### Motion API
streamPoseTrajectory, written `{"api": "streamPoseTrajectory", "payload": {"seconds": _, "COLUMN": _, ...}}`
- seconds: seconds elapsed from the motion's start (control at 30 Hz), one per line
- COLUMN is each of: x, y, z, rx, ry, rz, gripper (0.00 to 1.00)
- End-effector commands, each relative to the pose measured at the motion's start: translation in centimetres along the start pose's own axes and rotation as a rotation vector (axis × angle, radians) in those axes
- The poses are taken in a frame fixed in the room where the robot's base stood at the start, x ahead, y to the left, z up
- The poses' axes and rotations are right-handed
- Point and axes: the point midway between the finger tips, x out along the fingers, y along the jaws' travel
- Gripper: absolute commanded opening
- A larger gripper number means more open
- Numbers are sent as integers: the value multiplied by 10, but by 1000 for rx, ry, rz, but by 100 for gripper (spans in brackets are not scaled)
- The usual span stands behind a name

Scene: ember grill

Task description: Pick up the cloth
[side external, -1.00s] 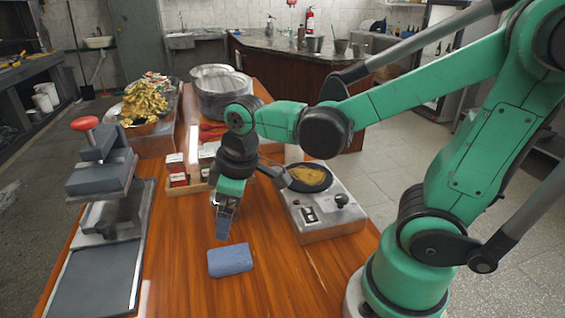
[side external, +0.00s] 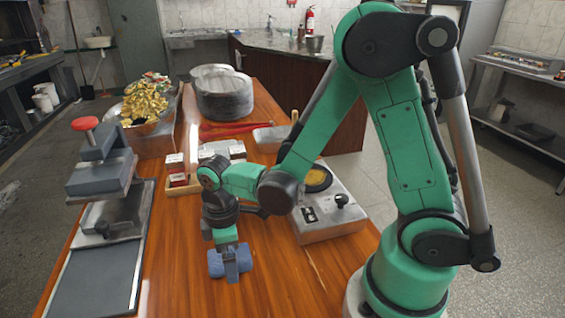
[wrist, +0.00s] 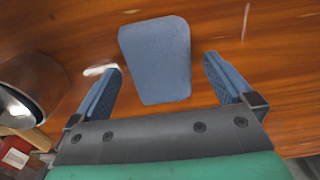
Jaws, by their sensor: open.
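The cloth (side external: 244,259) is a small blue folded pad lying flat on the wooden table, partly hidden behind my gripper in the side view. In the wrist view the cloth (wrist: 157,58) lies ahead, in line with the gap between the fingers and mostly beyond the fingertips. My gripper (side external: 231,279) points down in front of the cloth in the side view. Whether the fingertips touch the table cannot be told.
A hot plate with a pan (side external: 318,178) stands to the right. A box with small cartons (side external: 178,169) sits behind. A press with a red knob (side external: 100,175) stands at the left edge. The wooden table (side external: 175,285) is bare around the cloth.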

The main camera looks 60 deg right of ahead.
Motion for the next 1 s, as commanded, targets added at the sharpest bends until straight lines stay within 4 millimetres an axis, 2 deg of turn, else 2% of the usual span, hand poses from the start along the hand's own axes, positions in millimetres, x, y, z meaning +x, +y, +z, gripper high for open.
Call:
{"api": "streamPoseTrajectory", "payload": {"seconds": 0.3, "x": 2, "y": 0, "z": 0, "rx": 1, "ry": 0, "rz": 0, "gripper": 100}}
{"api": "streamPoseTrajectory", "payload": {"seconds": 0.6, "x": 2, "y": 0, "z": 0, "rx": 1, "ry": 0, "rz": 0, "gripper": 15}}
{"api": "streamPoseTrajectory", "payload": {"seconds": 1.0, "x": -4, "y": 0, "z": 0, "rx": 1, "ry": 0, "rz": 0, "gripper": 14}}
